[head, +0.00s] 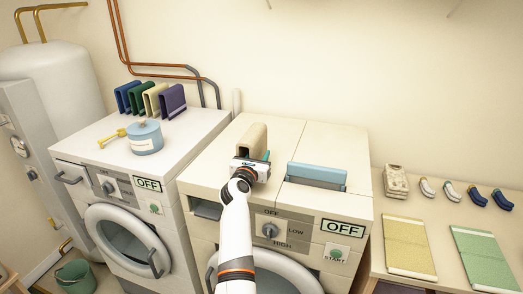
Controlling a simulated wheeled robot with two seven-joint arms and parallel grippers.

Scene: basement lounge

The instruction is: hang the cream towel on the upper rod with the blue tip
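A cream folded towel (252,138) stands upright on top of the right-hand machine, just beyond my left gripper. My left gripper (252,164) reaches over the machine's front edge and overlaps the towel's lower part in the head view. The hand hides its fingers, so I cannot tell whether they are open or shut on the towel. A small teal piece shows at the hand's right side. My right gripper is not in view. I see no rod with a blue tip; only small dark ends (268,4) show at the wall's top edge.
Several upright towels (172,100), a blue pot (146,140) and a yellow-handled tool (110,138) are on the left machine. A bench at right holds yellow (408,245) and green cloths (485,258).

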